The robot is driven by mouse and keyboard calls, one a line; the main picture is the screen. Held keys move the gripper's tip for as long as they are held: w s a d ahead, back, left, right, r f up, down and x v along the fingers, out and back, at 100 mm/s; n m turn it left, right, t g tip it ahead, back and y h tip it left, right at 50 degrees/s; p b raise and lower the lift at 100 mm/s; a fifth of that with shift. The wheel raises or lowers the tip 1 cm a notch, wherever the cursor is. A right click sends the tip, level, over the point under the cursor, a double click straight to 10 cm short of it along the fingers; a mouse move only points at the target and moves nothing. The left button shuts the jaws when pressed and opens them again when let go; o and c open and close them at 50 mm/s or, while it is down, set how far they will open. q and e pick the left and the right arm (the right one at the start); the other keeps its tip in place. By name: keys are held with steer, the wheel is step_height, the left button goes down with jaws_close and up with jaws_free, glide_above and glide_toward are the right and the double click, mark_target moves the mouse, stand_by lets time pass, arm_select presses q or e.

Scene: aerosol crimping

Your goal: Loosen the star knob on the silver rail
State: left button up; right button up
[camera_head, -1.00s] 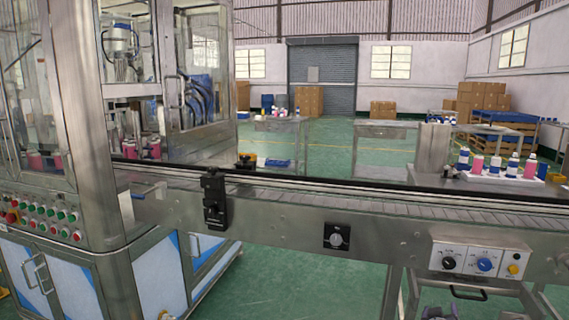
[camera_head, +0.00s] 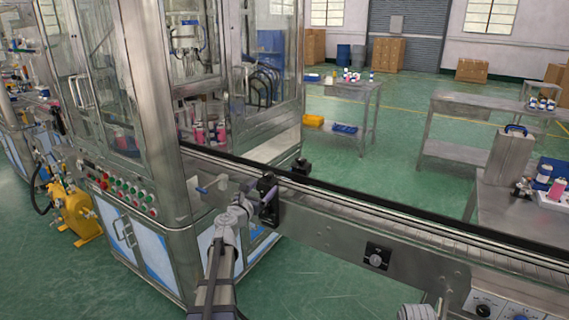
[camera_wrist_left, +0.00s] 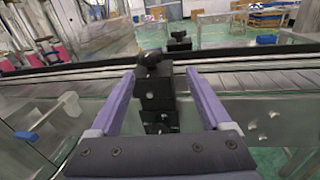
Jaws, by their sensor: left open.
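The black star knob (camera_wrist_left: 152,58) sits on top of a black clamp block (camera_wrist_left: 155,92) at the near side of the silver rail (camera_wrist_left: 255,80). In the head view the clamp (camera_head: 268,188) is fixed to the conveyor's near side, partly behind my gripper. My left gripper (camera_wrist_left: 161,73) is open, its two purple fingers on either side of the clamp and knob. I see gaps between the fingers and the clamp, and no contact. In the head view my left gripper (camera_head: 256,206) is small and right at the clamp. My right gripper is not visible.
A second black clamp (camera_head: 301,166) stands across the belt. The glass-walled machine (camera_head: 150,110) is left of the clamp, with a blue-handled lever (camera_head: 202,190) between.

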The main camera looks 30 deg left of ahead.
mark_target(266, 178)
arm_select(q)
steer(key=shift+a+r+n+y, duration=0.35)
steer(key=shift+a+n, duration=0.15)
steer(key=shift+a, duration=0.25)
steer(key=shift+w+a, duration=0.2)
steer(key=shift+w, duration=1.75)
steer(key=shift+w+a, duration=0.2)
steer(key=shift+w, duration=1.75)
jaws_close()
